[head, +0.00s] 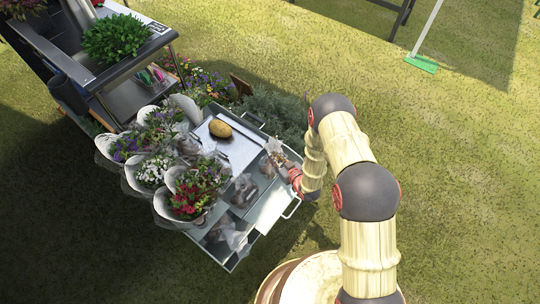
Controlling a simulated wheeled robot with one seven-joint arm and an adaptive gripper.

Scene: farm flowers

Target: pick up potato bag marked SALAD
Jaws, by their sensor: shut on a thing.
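My gripper (281,166) is small and partly hidden at the end of my arm, over the right side of the metal cart. It is shut on a clear bag with brownish contents (274,147). Any marking on this bag is too small to read, so I cannot tell if it says SALAD. Other clear bags with brown contents lie in the cart's compartments: one left of my gripper (244,188) and one at the front (224,234). Their labels cannot be read either.
A single potato (220,128) lies on a pale tray (235,152) on the cart. Wrapped bouquets (186,200) crowd the cart's left side. A metal shelf unit with a green plant (114,38) stands behind. Bushy greenery (275,112) borders the cart's back; open grass lies right.

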